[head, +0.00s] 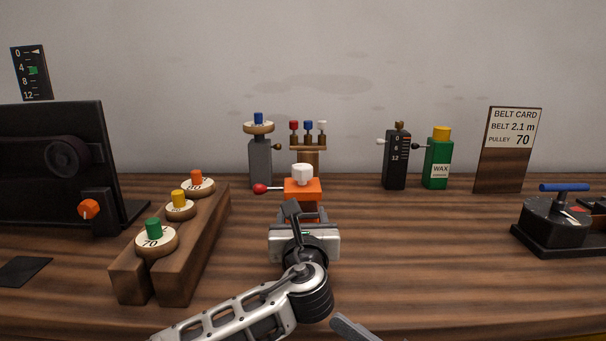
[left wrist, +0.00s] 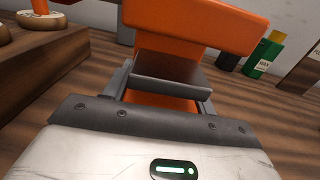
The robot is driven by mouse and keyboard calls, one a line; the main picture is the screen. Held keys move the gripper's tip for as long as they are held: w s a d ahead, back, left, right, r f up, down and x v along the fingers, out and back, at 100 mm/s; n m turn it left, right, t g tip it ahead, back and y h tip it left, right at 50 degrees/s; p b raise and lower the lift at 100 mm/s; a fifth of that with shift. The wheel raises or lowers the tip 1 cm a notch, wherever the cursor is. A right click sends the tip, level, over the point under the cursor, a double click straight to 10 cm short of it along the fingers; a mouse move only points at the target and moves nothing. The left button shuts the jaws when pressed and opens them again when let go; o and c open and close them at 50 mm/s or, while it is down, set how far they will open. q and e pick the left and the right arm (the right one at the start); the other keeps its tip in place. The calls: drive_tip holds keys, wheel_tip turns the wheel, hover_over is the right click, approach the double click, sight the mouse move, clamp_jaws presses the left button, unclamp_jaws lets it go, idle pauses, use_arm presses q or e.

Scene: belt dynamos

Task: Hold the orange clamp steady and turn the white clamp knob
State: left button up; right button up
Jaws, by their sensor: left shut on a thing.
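The orange clamp (head: 303,186) stands upright near the middle of the table. The white clamp knob (head: 302,171) sits on top of it. A lever with a red ball end (head: 260,188) sticks out to its left. My left gripper (head: 293,212) reaches in from the front, shut on the clamp's lower body. In the left wrist view, its fingers (left wrist: 165,88) are around the orange body (left wrist: 160,65) below the wider top block; the knob is out of that view. A grey tip (head: 352,328) at the bottom edge looks like part of my right gripper; its jaw is not shown.
A wooden rack (head: 190,245) with numbered pulleys stands left of my left arm. Behind the clamp are a grey post (head: 260,160) and a small peg stand (head: 308,146). A black gauge (head: 396,160) and a green wax bottle (head: 438,163) stand right.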

sight(302, 172)
drive_tip(key=w+d+r+n+g+y, duration=0.15)
drive_tip(key=w+r+n+y, duration=0.25)
drive_tip(key=w+r+n, duration=0.95)
drive_tip(key=w+d+f+n+g+h, duration=0.1)
drive_tip(key=w+d+n+g+h, duration=0.2)
drive_tip(key=n, duration=1.1)
drive_tip(key=w+d+f+n+g+h, duration=0.15)
drive_tip(key=w+n+h, duration=0.3)
drive_tip(key=n, duration=0.95)
drive_tip(key=shift+m+y, duration=0.25)
drive_tip(key=shift+y, duration=0.2)
drive_tip(key=x, duration=1.1)
drive_tip(key=shift+w+r, duration=0.15)
drive_tip(key=shift+w, duration=0.25)
drive_tip(key=c, duration=1)
